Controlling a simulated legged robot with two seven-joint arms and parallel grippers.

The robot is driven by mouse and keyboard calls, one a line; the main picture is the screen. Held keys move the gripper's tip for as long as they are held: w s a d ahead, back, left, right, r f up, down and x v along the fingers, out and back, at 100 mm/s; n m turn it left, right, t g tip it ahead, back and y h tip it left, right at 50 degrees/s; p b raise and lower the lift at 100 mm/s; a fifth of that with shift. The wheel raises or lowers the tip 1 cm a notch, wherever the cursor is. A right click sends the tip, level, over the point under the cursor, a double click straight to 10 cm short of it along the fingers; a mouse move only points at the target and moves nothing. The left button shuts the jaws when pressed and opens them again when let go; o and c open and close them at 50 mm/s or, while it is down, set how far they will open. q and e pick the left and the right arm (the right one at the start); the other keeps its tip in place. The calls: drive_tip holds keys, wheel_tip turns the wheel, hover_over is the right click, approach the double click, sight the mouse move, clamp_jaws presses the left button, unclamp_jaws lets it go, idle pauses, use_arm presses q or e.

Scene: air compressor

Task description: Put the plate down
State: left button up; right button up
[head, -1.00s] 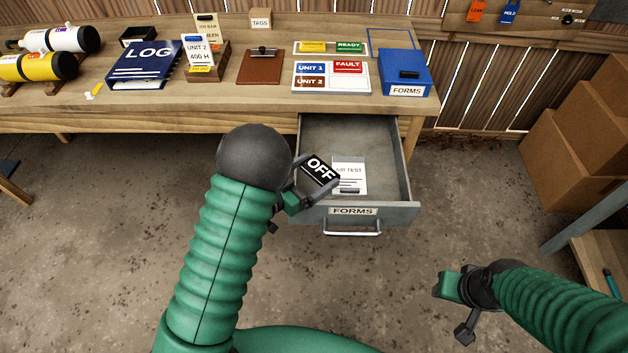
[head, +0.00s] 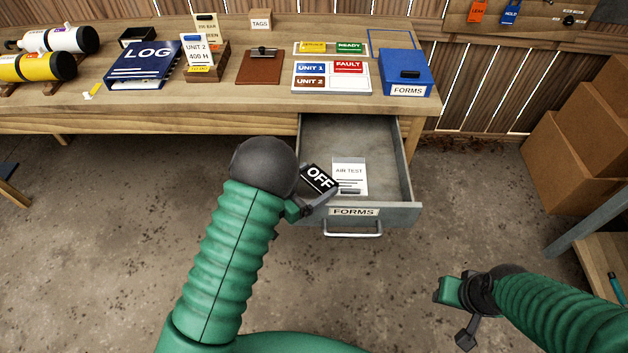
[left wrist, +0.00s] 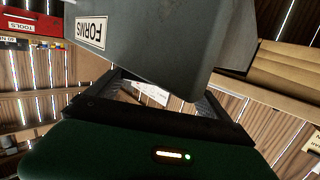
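The plate (head: 319,179) is black with white OFF lettering. In the head view it is tilted over the left part of the open drawer (head: 398,165), beside a white AIR TEST card (head: 350,172). My left gripper (head: 322,190) is at the plate, with a dark finger along its lower edge, and appears to hold it. I cannot tell whether the plate touches the drawer floor. In the left wrist view the dark fingers (left wrist: 158,92) stand apart below the grey drawer front; the plate is not clear there. My right gripper (head: 456,312) is away from the drawer, low on the right.
The drawer has a FORMS label and a handle (head: 352,229). The bench (head: 230,112) above it carries a blue LOG binder (head: 146,62), a clipboard (head: 260,66), a UNIT board (head: 331,77) and a blue FORMS box (head: 405,72). Cardboard boxes (head: 570,160) stand at right.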

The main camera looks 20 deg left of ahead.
use_arm(q)
drive_tip(key=shift+o, duration=0.8)
drive_tip(key=shift+r, duration=0.25)
drive_tip(key=shift+r+p, duration=0.6)
drive_tip(key=shift+p, duration=0.05)
drive_tip(key=v, duration=1.2)
drive_tip(key=shift+f, duration=0.25)
